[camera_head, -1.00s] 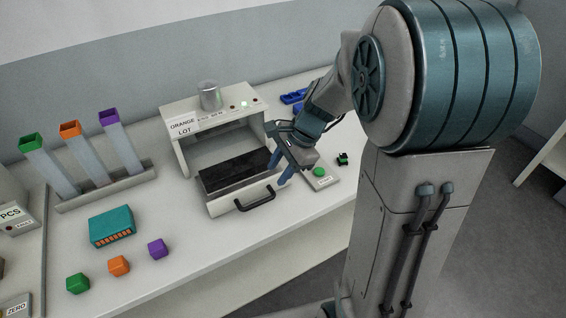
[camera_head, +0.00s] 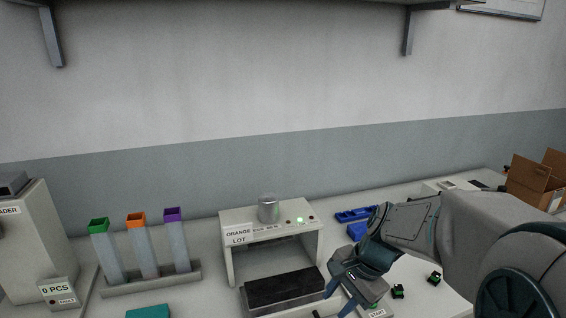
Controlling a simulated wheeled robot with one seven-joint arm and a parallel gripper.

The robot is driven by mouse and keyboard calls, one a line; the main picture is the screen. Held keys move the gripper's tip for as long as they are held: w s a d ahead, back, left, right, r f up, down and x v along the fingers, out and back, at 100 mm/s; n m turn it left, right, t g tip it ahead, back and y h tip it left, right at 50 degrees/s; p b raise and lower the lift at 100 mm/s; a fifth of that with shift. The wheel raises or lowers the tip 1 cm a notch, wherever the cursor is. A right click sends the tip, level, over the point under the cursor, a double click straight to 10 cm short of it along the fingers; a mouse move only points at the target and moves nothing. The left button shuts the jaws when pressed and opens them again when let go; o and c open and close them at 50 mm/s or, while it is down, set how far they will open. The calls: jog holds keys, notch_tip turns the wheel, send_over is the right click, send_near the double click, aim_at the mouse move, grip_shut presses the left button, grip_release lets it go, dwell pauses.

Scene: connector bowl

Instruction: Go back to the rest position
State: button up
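My gripper (camera_head: 340,296) is at the lower right of the head view, above the front right of the "ORANGE LOT" machine (camera_head: 226,229). Its two blue fingers point down to the left and stand apart, with nothing visible between them. My arm comes in from the right edge, bent, with its big shoulder joint cut off at the lower right corner. The machine's dark drawer bed (camera_head: 284,288) sticks out at the front, and its handle is mostly out of view.
A rack (camera_head: 150,284) holds green, orange and purple topped tubes. A grey machine (camera_head: 38,240) reads "0 PCS". Blue trays (camera_head: 357,214) and small green-black connectors (camera_head: 398,291) lie on the right of the table. A cardboard box (camera_head: 535,181) stands far right. A shelf hangs above.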

jog(key=s+d+r+n+t+h, duration=0.1)
jog(key=s+n+h, duration=0.1)
jog(key=s+n, duration=0.3)
jog(key=s+d+r+n+t+h, duration=0.1)
jog(key=s+r+n, duration=0.1)
jog(key=s+n, duration=0.4)
jog(key=shift+d+r+h, duration=0.2)
jog(key=shift+d+h, duration=0.1)
jog(key=shift+h, duration=0.1)
jog(key=shift+s, duration=0.1)
dwell(1.3)
